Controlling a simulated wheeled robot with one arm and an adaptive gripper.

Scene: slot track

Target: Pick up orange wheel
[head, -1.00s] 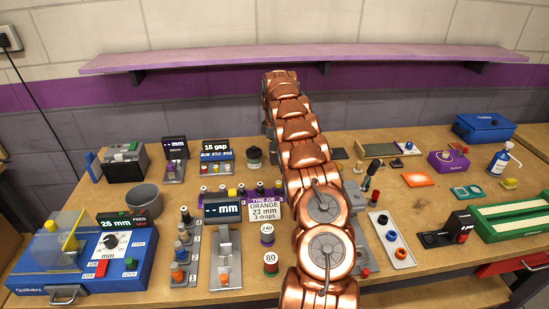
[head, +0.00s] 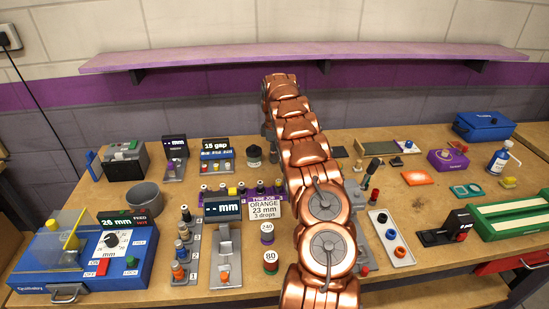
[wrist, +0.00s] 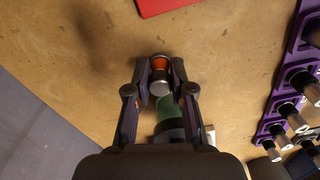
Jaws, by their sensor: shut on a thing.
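The orange wheel (wrist: 159,63) shows in the wrist view, a small orange cylinder with a silver end. My gripper (wrist: 160,74) is shut on it, with one dark finger on each side. A green round thing (wrist: 170,106) on a dark base shows just below the wheel, partly behind the fingers. I cannot tell whether the wheel touches it. In the head view my copper arm hides most of the space around the gripper, and I cannot make out the held wheel there.
In the wrist view a purple rack (wrist: 276,105) with several silver-ended wheels stands at right, and a red flat thing (wrist: 162,4) lies at the top. Bare bench surrounds the fingers at left. In the head view a white tray (head: 402,257) stands right of my arm.

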